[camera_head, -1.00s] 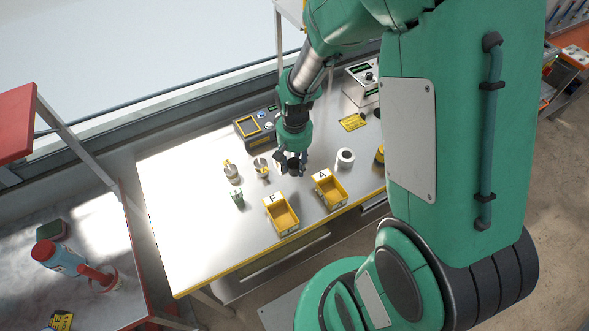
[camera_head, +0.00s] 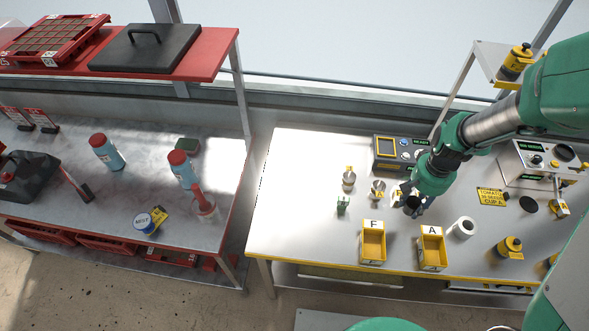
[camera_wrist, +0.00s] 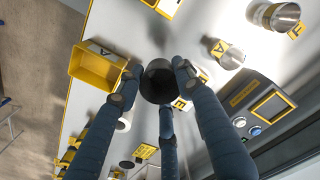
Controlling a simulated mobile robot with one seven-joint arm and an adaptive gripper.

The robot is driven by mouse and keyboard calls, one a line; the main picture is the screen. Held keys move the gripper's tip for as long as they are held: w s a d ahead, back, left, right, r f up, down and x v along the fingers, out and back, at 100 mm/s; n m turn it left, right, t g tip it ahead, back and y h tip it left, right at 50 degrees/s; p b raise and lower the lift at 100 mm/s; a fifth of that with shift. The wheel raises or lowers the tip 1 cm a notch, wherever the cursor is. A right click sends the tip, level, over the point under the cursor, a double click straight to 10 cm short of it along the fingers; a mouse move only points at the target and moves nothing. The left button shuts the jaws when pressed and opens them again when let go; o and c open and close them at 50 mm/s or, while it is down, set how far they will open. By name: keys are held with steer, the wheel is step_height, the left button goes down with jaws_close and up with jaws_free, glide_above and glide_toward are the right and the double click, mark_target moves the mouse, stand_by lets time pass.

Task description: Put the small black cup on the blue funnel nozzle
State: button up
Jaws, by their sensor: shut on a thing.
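My gripper (camera_head: 420,199) is above the steel table at the right, its fingers closed around the small black cup (camera_head: 412,203). In the wrist view, the cup (camera_wrist: 159,84) sits between my three blue-grey fingers, its dark round opening facing the camera. The cup is held above the table, close to the metal cups. I cannot pick out a blue funnel nozzle with certainty. Two blue bottles with red caps (camera_head: 107,153) (camera_head: 184,172) stand on the left bench.
Yellow bins F (camera_head: 373,260) and A (camera_head: 433,266) lie near the table's front edge. Metal cups (camera_head: 349,180) (camera_head: 378,191), a white roll (camera_head: 463,228) and a control box (camera_head: 390,151) are around my gripper. A gap separates the two benches.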

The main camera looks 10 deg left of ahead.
steer(key=shift+a, duration=0.1)
steer(key=w+a+n, duration=0.1)
steer(key=w+a, duration=0.1)
steer(key=a, duration=0.3)
steer(key=w+a+n+p, duration=0.1)
steer(key=w+a, duration=0.1)
steer(key=a, duration=0.4)
steer(key=w+a+n, duration=0.1)
steer(key=w+a, duration=0.1)
steer(key=a, duration=0.4)
steer(key=shift+w, duration=0.4)
steer(key=s+a+f+n+p, duration=0.1)
steer(key=s+a+n, duration=0.15)
steer(key=a, duration=1.05)
steer(key=s+a+f+n+p, duration=0.1)
steer(key=s+a+n, duration=0.15)
steer(key=a, duration=1.15)
steer(key=s+a+f+n+p, duration=0.1)
steer(key=s+a, duration=0.3)
steer(key=a, duration=0.9)
steer(key=s+a+n, duration=0.1)
steer(key=s+a, duration=0.4)
steer(key=s+a+f+n+p, duration=0.1)
steer(key=s+a, duration=0.4)
steer(key=a, duration=0.1)
steer(key=s+a+n, duration=0.1)
steer(key=s+a, duration=0.4)
steer(key=shift+s+a+f, duration=0.3)
steer(key=shift+f, duration=0.1)
steer(key=shift+w+a, duration=0.1)
